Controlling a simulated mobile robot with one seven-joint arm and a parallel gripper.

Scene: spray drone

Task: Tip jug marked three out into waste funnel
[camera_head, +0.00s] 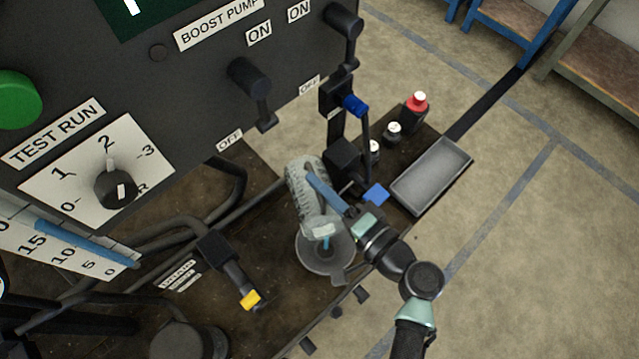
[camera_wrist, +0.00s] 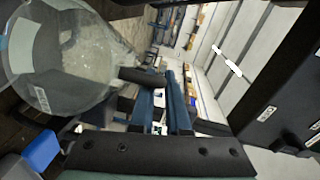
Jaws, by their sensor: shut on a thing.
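The clear grey jug (camera_head: 303,192) is above the bench, tilted with its lower end over the waste funnel (camera_head: 308,262). My gripper (camera_head: 318,188) is shut on the jug from the right side, a blue finger lying along it. A pale label sits near the jug's lower end, its number too small to read. In the wrist view the jug (camera_wrist: 75,45) fills the upper left, with clear liquid or droplets seen through its wall. The funnel is a round grey dish with something blue at its centre; the jug hides its back rim. I cannot tell whether liquid is flowing.
A grey tray (camera_head: 455,150) stands right of the funnel. A red bottle (camera_head: 415,108) and white-capped bottles (camera_head: 393,131) stand behind it. A yellow-tipped valve handle (camera_head: 250,299) is left, a blue handle (camera_head: 376,193) right. The control panel (camera_head: 200,90) overhangs the bench.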

